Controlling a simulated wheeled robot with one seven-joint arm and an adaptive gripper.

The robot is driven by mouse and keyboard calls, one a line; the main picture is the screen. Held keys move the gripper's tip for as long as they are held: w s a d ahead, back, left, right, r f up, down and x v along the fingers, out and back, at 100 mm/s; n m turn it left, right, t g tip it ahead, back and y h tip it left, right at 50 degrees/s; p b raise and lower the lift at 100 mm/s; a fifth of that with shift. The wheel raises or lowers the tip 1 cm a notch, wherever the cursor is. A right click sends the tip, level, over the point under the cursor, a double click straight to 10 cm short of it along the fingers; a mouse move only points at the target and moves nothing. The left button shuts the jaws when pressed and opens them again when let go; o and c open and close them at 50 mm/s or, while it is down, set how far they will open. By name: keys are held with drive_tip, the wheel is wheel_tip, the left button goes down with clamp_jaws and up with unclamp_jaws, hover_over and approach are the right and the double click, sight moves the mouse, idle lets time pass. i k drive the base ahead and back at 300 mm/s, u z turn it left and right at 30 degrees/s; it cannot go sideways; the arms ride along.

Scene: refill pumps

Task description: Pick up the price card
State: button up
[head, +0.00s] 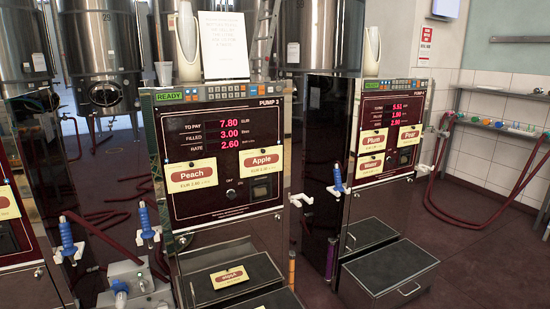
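A loose price card (232,278), cream with a dark red label, lies tilted on the dark step at the foot of Pump 3; its lettering is too small to read surely. Pump 3 (222,125) bears a Peach card (191,175) and an Apple card (262,160) on its dark front. Pump 4 (388,148) to the right bears a Plum card (371,142), a Pear card (410,135) and a third card (369,165) below them. Part of another card (8,204) shows on a pump at the left edge. My gripper is not in view.
Blue nozzles (67,236) hang beside the pumps, with red hoses (112,240) behind. A dark box with a handle (388,272) stands before Pump 4. A white sheet (223,45) stands on Pump 3. Steel tanks fill the back; tiled floor is open at right.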

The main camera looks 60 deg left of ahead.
sight(259, 160)
drive_tip(key=u, duration=0.55)
drive_tip(key=i, duration=0.95)
drive_tip(key=u, duration=1.45)
drive_tip(key=i, duration=0.55)
drive_tip(key=u, duration=0.55)
